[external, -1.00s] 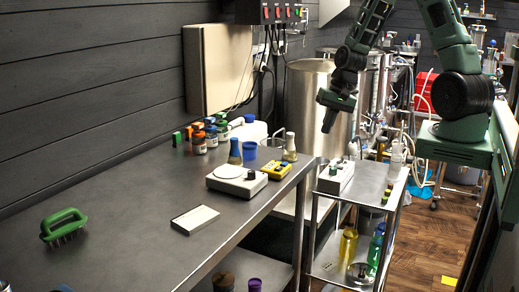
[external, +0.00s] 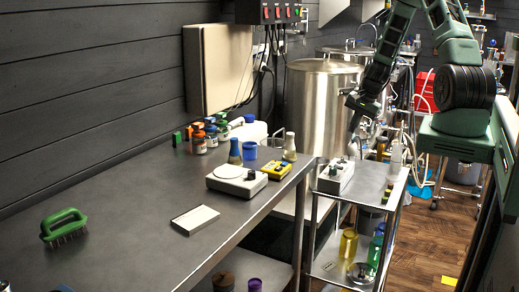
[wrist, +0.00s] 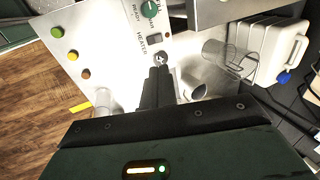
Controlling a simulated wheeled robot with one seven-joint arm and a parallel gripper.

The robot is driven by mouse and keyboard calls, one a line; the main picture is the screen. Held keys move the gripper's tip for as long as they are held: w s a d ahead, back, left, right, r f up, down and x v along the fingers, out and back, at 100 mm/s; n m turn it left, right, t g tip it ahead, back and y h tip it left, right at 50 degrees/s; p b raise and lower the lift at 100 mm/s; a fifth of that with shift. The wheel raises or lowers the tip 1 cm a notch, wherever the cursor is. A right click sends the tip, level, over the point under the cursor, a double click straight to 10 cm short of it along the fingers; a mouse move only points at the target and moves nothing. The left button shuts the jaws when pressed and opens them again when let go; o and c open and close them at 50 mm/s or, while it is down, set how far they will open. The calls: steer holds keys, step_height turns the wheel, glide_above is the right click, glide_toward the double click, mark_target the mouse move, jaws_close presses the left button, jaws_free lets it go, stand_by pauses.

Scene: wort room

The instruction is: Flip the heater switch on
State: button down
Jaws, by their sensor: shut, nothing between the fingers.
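The heater box (external: 335,178) is a pale box with a dark knob on the small steel cart. The wrist view shows its face with a green knob (wrist: 149,9), a HEATER label, a dark square window and a small metal toggle switch (wrist: 161,58). My gripper (wrist: 159,72) is shut and empty. Its fingertips are right beside the toggle in the wrist view and overlap its near edge; I cannot tell whether they touch it. In the external view my gripper (external: 352,142) points down over the box's far end. The toggle's exact tilt is unclear.
The cart top (external: 372,180) holds bottles with coloured caps. The steel bench (external: 120,215) at left carries a scale (external: 236,180), a yellow meter (external: 277,170) and several bottles. A large steel kettle (external: 322,110) stands behind the cart. A white jug (wrist: 262,50) shows in the wrist view.

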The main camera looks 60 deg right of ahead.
mark_target(339, 166)
steer(key=p+x, duration=0.4)
steer(key=x, duration=0.9)
steer(key=shift+w+f, duration=0.1)
steer(key=shift+f, duration=0.3)
steer(key=shift+w, duration=0.1)
steer(key=shift+w+f+b, duration=0.1)
steer(key=shift+f+b, duration=0.15)
steer(key=shift+b, duration=0.1)
steer(key=shift+r, duration=0.1)
steer(key=shift+s, duration=0.95)
